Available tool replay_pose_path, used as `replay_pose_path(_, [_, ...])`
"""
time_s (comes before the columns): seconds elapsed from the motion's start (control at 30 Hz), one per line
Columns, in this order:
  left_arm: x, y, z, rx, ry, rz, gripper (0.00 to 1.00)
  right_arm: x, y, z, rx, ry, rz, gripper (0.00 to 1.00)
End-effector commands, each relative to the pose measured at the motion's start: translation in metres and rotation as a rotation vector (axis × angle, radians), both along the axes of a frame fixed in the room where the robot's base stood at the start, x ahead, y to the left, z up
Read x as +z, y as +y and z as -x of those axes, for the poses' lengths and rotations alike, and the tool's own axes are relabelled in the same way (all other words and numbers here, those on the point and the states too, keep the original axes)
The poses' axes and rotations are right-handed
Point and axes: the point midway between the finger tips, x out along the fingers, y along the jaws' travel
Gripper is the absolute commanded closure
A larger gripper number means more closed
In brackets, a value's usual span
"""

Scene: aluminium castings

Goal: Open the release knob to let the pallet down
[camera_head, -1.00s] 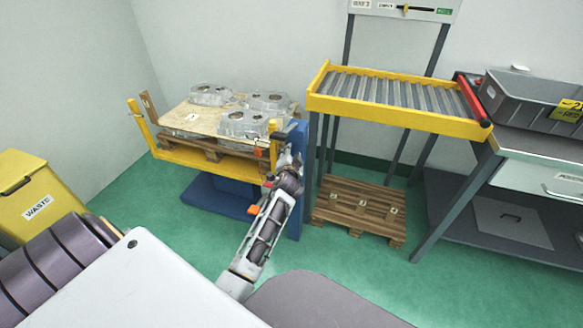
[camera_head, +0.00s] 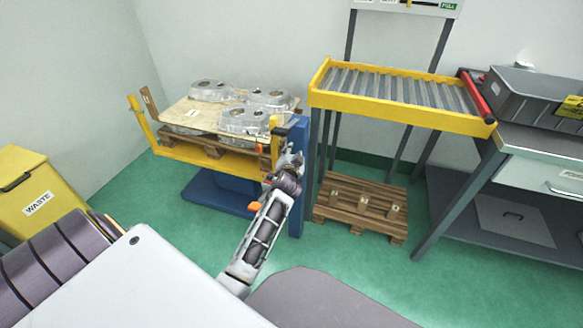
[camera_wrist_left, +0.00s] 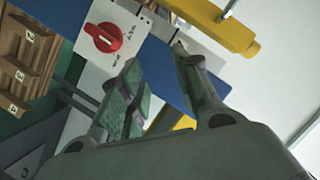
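A red round knob (camera_wrist_left: 103,38) sits on a white panel (camera_wrist_left: 93,65) fixed to blue metal in the left wrist view. The panel's small lettering is unreadable. My left gripper (camera_wrist_left: 157,58) has its two fingers spread, with nothing between them; the knob is up and left of the fingertips, apart from them. In the head view my left gripper (camera_head: 291,163) is by the blue post (camera_head: 298,205) at the right end of the yellow lift. The wooden pallet (camera_head: 205,144) sits raised on this lift, carrying a board and several castings (camera_head: 245,121). My right gripper is out of view.
A yellow roller conveyor (camera_head: 395,108) stands right of the lift, with another wooden pallet (camera_head: 360,207) on the floor below. A grey crate (camera_head: 525,92) is on the bench at right. A yellow waste bin (camera_head: 38,190) stands at left. Green floor is open before the lift.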

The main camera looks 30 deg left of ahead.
Motion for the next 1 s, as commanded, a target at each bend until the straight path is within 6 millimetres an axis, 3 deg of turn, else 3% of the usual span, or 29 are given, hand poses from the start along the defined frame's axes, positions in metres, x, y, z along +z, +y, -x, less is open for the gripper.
replay_pose_path(0.5, [-0.066,-0.017,0.061,-0.078,-0.239,0.292,0.68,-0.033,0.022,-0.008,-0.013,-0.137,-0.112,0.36])
replay_pose_path(0.8, [-0.088,-0.023,0.103,-0.122,-0.391,0.478,0.68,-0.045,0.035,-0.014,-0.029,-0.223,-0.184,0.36])
replay_pose_path(1.0, [-0.092,-0.025,0.122,-0.143,-0.459,0.559,0.68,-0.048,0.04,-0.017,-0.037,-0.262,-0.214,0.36])
